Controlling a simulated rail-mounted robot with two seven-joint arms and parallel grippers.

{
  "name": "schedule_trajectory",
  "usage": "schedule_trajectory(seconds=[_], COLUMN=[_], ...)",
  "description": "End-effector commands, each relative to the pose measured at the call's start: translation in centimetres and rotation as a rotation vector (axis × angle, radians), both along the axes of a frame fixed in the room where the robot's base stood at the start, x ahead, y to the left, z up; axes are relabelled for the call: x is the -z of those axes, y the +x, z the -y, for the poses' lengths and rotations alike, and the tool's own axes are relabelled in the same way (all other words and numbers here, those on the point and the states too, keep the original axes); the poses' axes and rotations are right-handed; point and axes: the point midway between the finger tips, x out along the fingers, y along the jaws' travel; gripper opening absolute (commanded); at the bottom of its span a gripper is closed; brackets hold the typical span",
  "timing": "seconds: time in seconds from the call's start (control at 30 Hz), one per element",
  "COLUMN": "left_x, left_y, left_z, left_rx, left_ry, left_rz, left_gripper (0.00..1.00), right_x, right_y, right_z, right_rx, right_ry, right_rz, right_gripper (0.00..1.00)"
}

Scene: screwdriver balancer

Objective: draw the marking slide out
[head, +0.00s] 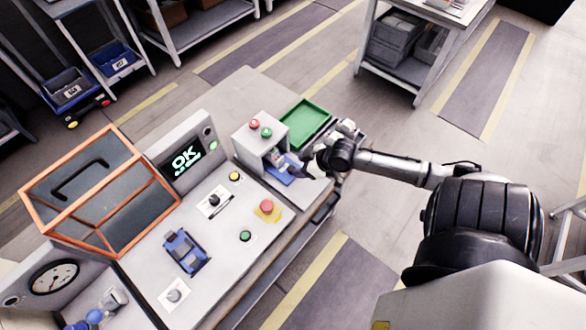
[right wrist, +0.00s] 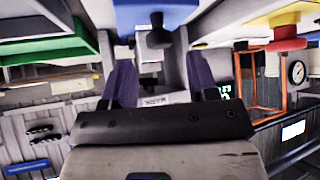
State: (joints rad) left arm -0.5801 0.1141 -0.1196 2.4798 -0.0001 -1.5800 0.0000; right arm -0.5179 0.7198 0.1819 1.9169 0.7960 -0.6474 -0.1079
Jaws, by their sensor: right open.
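The marking station is a light grey box (head: 243,139) with a red and a green button on top and an open front. My left gripper is not in view.
A green tray (head: 306,121) stands right behind the box. On the bench are a red emergency button (head: 267,207), a blue fixture (head: 185,250), a screen reading OK (head: 186,157) and an orange-framed guard (head: 63,238). Shelving stands at the back.

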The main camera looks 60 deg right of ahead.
Motion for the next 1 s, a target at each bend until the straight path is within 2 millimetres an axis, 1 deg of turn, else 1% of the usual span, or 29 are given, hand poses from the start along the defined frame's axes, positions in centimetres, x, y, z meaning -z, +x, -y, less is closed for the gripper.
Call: schedule_trajectory(seconds=[0.03, 0.1, 0.3, 0.47, 0.77, 0.87, 1.0], left_x=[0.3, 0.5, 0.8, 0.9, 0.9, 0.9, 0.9], left_y=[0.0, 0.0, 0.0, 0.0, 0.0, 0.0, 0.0], left_z=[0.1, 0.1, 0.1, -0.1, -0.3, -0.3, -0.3], left_rx=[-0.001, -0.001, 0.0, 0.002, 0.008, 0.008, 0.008], left_ry=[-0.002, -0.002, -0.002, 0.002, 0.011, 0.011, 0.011], left_rz=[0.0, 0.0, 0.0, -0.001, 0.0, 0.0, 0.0], left_gripper=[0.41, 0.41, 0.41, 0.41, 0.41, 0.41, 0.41], right_x=[0.6, 1.3, 2.5, 2.9, 3.0, 3.0, 3.0], right_y=[0.6, 1.2, 2.4, 2.9, 2.9, 2.9, 2.9], right_z=[-0.1, -0.2, -0.4, -0.5, -0.5, -0.5, -0.5], right_rx=[0.001, 0.001, 0.001, 0.0, 0.0, 0.0, 0.0], right_ry=[0.002, 0.002, -0.001, 0.0, 0.0, 0.0, 0.0], right_rz=[0.002, 0.001, 0.0, -0.001, -0.002, -0.001, -0.001], right_gripper=[0.54, 0.54, 0.54, 0.54, 0.54, 0.46, 0.33])
